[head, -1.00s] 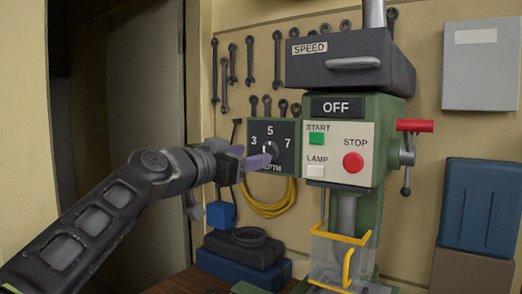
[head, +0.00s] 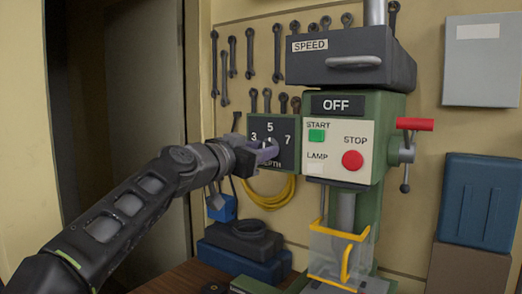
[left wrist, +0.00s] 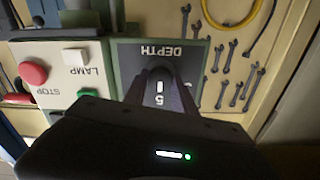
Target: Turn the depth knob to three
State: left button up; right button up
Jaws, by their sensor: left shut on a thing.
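The depth panel (head: 283,128) is a dark square plate with the marks 3, 5 and 7, on the left side of the green drill press head. Its grey depth knob (left wrist: 159,80) sits between the two fingers of my left gripper (head: 266,151) and is partly hidden by them in the head view. In the left wrist view the panel (left wrist: 190,52) appears upside down. The knob's white mark points at the 5. My left gripper (left wrist: 161,88) is shut on the knob. My right gripper is not in view.
The front plate beside the panel has a green START button (head: 316,136), a LAMP button and a red STOP button (head: 352,160). Above is the SPEED cover (head: 350,58). Wrenches and a coiled yellow cable (head: 272,197) hang behind. A clear guard (head: 340,250) stands below.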

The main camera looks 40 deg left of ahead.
pick_arm(q)
grip_shut()
jog(key=shift+n, duration=0.5)
jog(key=n, duration=1)
jog(key=shift+a+n+b, duration=0.15)
jog(key=shift+n+b, duration=0.2)
jog(key=shift+n, duration=0.05)
dwell(0.4)
jog(key=o, duration=0.6)
grip_release()
jog(key=shift+s, duration=0.1)
